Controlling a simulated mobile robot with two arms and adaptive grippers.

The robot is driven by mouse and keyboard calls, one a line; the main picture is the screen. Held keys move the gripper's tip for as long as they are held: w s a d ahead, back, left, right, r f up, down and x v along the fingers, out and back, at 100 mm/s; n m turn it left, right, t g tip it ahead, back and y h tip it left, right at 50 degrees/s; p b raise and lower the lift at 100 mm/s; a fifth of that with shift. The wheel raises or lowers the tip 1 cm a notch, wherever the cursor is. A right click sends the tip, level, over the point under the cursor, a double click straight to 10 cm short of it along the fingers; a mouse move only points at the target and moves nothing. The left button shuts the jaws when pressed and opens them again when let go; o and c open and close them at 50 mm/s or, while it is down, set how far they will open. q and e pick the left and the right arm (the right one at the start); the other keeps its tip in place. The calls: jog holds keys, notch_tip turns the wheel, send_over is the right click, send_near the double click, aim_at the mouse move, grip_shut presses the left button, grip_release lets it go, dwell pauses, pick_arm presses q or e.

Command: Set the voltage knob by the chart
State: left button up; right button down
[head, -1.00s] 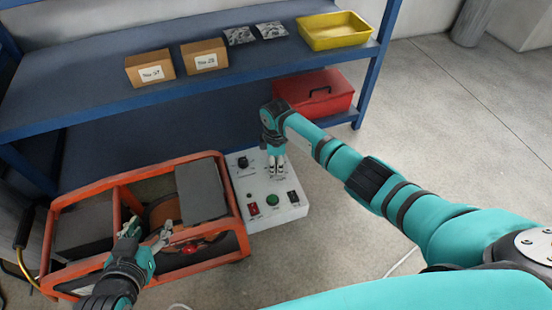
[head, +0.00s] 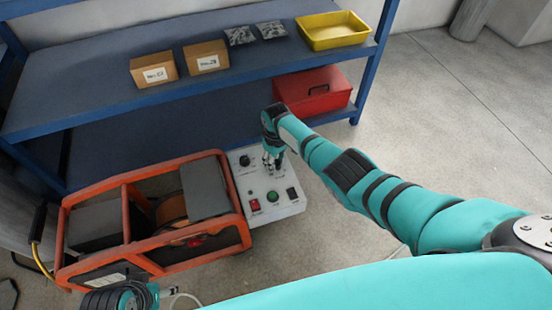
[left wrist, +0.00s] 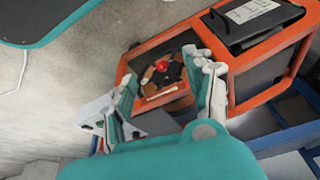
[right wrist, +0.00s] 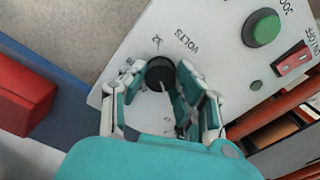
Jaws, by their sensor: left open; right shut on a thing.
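The white control box (head: 278,207) stands on the floor beside the orange-framed machine (head: 126,204). My right gripper (head: 272,164) is over the box top. The fingers hide parts of the scale. My left gripper (left wrist: 160,88) is open and empty near the machine.
The box also carries a second black knob (head: 245,160), a green button (head: 273,197) and red (head: 255,205) and black switches. A blue shelf (head: 100,100) behind holds cartons and a yellow tray (head: 334,31). A red toolbox (head: 312,92) sits below. Floor at right is clear.

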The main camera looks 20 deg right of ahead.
jog(key=shift+s+m, duration=0.1)
jog(key=shift+m, duration=0.8)
jog(key=m+p, duration=0.1)
jog(key=m, duration=0.1)
jog(key=shift+m, duration=0.4)
jog(key=m, duration=0.2)
jog(key=shift+m, duration=0.3)
jog(key=m, duration=0.2)
jog(key=shift+m, duration=0.4)
jog(key=m, duration=0.3)
jog(key=shift+m+p, duration=0.3)
jog(key=m, duration=0.4)
jog(key=shift+m, duration=0.3)
jog(key=m, duration=0.3)
pick_arm(q)
jog(key=x, duration=0.6)
jog(key=shift+s+f, duration=0.35)
jog(key=shift+f, duration=0.1)
pick_arm(e)
jog(key=shift+m, duration=1.7)
pick_arm(q)
jog(key=shift+d, duration=0.1)
